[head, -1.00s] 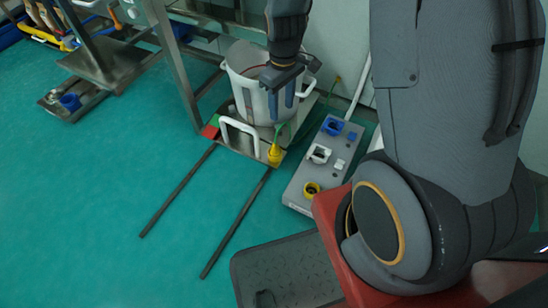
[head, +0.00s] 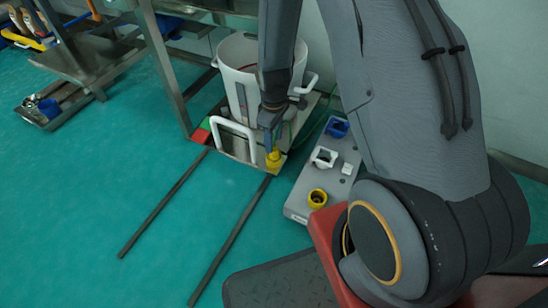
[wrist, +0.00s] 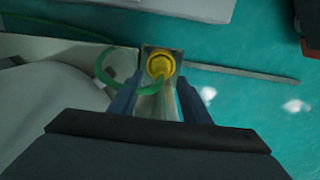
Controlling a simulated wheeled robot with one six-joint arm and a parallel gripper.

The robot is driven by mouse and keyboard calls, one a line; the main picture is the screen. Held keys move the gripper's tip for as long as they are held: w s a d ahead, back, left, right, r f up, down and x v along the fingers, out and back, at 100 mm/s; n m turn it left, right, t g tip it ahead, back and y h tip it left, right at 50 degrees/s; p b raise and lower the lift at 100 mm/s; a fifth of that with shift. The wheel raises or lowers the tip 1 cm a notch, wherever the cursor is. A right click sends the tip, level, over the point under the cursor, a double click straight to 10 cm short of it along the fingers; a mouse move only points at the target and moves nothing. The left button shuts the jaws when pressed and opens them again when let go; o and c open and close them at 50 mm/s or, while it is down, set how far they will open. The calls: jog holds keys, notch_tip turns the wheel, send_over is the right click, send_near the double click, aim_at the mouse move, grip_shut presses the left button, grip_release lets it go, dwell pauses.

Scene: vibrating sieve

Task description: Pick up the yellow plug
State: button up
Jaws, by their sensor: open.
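The yellow plug (head: 274,159) stands on the front corner of the metal cart plate, with a green cable running from it. In the wrist view the yellow plug (wrist: 161,66) lies just beyond my fingertips, roughly centred between them. The green cable (wrist: 104,66) loops off to the left and passes near the fingers. My gripper (head: 270,138) is just above the plug in the head view. It is open and empty, and its blue fingers (wrist: 158,90) show apart in the wrist view.
A white bucket (head: 238,85) stands on the cart behind my gripper, with a white handle (head: 233,138) left of the plug. A grey socket box (head: 310,185) with blue, white and yellow sockets is to the right. Two dark rails lie on the green floor.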

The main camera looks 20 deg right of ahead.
aim_at(274, 149)
jog(key=shift+s+f+b, duration=0.15)
jog(key=shift+f+b, duration=1.5)
jog(key=shift+f, duration=0.9)
grip_shut()
